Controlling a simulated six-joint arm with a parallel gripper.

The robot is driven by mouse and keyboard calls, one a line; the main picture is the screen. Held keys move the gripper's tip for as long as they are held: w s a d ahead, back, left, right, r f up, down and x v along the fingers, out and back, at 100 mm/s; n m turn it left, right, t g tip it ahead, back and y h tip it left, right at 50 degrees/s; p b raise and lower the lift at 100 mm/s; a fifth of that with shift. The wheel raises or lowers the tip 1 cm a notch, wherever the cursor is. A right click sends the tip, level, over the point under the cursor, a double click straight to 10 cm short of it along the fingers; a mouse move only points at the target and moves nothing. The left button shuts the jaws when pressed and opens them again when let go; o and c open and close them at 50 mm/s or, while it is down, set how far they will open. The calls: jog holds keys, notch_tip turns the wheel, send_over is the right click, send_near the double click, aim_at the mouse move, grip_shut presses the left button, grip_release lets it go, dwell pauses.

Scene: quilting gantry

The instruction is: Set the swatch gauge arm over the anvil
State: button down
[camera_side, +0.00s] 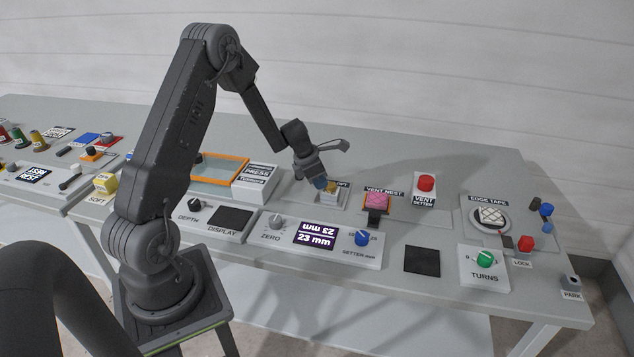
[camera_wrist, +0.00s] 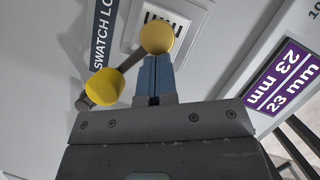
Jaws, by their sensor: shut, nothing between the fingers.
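The swatch gauge arm shows in the wrist view as a dark bar (camera_wrist: 131,64) with a yellow round knob (camera_wrist: 157,37) at its upper end and a larger yellow round part (camera_wrist: 104,87) lower left. The upper knob overlaps a pale raised square (camera_wrist: 138,38) with dark marks; I cannot tell whether this is the anvil. My gripper's blue fingers (camera_wrist: 157,70) are shut and empty, their tips right at the upper knob. Touching or apart is unclear. In the side view my gripper (camera_side: 321,183) points down beside a yellow part (camera_side: 331,187) at the loft station.
A swatch loft label (camera_wrist: 103,35) lies beside the bar. Right of the station are the pink vent nest (camera_side: 376,201) and red-topped vent setter (camera_side: 425,184). In front are the purple 23 mm display (camera_side: 316,235) and blue setter knob (camera_side: 362,238). An orange-rimmed tray (camera_side: 246,157) stands left.

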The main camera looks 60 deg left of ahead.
dwell(0.5)
jog(key=d+v, duration=0.1)
jog(key=v, duration=0.9)
jog(key=shift+a, duration=0.3)
jog(key=shift+r, duration=0.1)
jog(key=s+d+r+m, duration=0.3)
jog(key=d+r+m, duration=0.3)
jog(key=d+m, duration=0.25)
jog(key=s+d+r+m, duration=0.3)
jog(key=d+r+m, duration=0.3)
jog(key=d+m, duration=0.25)
jog(key=s+d+r+m, duration=0.2)
jog(key=s+d+m, duration=0.2)
jog(key=s+m, duration=0.3)
jog(key=s+d+r+m+t+y, duration=0.1)
jog(key=s+d+m, duration=0.4)
jog(key=s+m, duration=0.2)
jog(key=shift+r+m, duration=0.35)
jog(key=shift+m, duration=0.65)
